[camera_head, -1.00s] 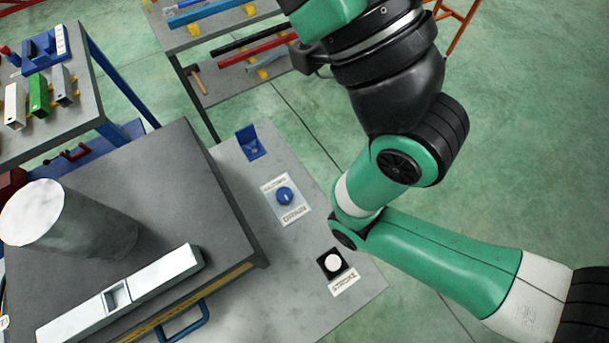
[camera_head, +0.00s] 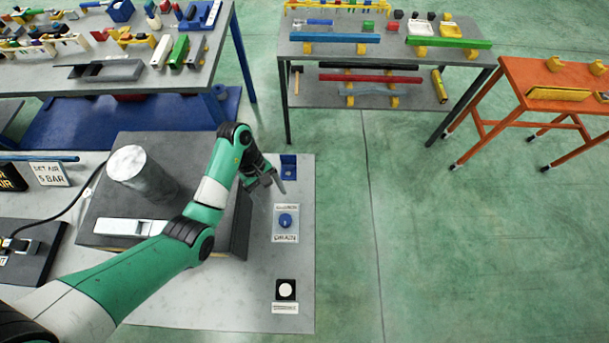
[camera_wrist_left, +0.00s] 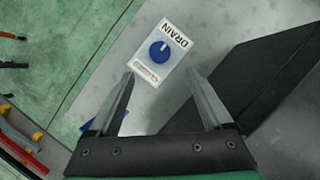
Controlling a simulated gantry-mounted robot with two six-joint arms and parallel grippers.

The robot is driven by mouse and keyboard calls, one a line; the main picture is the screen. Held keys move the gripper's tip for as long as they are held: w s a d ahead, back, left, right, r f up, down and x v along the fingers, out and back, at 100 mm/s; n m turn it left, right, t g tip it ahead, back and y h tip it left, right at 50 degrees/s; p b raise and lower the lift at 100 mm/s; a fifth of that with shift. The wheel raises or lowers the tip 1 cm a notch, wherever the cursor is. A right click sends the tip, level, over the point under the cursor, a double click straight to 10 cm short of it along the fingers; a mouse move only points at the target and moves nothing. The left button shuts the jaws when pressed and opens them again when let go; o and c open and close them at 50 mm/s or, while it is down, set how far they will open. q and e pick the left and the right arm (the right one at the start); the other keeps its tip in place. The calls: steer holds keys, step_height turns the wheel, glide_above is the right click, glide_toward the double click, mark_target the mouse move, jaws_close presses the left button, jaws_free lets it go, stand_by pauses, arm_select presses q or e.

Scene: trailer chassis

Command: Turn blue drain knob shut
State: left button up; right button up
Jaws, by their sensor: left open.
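The blue drain knob (camera_head: 286,220) sits on a white plate (camera_head: 278,236) marked DRAIN, on the grey bench top. My left gripper (camera_head: 279,181) is open above the bench, on the far side of the knob in the head view, and apart from it. In the left wrist view the knob (camera_wrist_left: 159,51) lies just beyond the gap between the open fingertips (camera_wrist_left: 161,74). A pale mark on the knob points toward the DRAIN lettering. Nothing is between the fingers. My right gripper is not in view.
A dark block (camera_head: 232,228) stands left of the knob plate, bearing a grey cylinder (camera_head: 143,178). A blue bracket (camera_head: 289,164) is behind the plate and a white round button (camera_head: 285,290) in front. The bench's right edge is close; open floor lies beyond it.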

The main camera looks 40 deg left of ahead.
mark_target(285, 219)
arm_select(q)
steer(key=b+x, duration=0.2)
steer(key=x, duration=0.9)
steer(key=shift+d+f+b, duration=0.1)
steer(key=shift+f+b, duration=0.15)
steer(key=shift+b, duration=0.15)
jaws_close()
